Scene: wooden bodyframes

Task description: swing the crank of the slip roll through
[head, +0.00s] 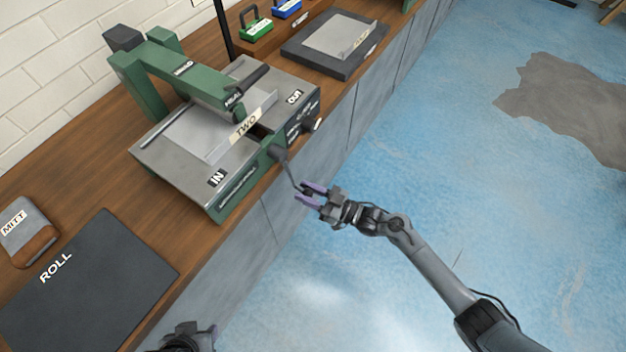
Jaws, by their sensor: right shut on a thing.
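The slip roll (160,95), a green and grey machine marked IN and OUT, stands on the wooden bench. A metal sheet labelled TWO (205,135) lies on its bed. The dark crank (285,164) sticks out from the machine's front side, its thin arm pointing down and to the right. My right gripper (308,194), with purple fingers, is shut on the crank's outer end, past the bench edge. The fingers partly hide that end. My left gripper (208,336) is at the bottom edge, below the bench front and mostly cut off, away from the machine.
A dark tray (295,58) with a metal sheet and a green box (256,32) are behind the machine. The blue floor is open at the right.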

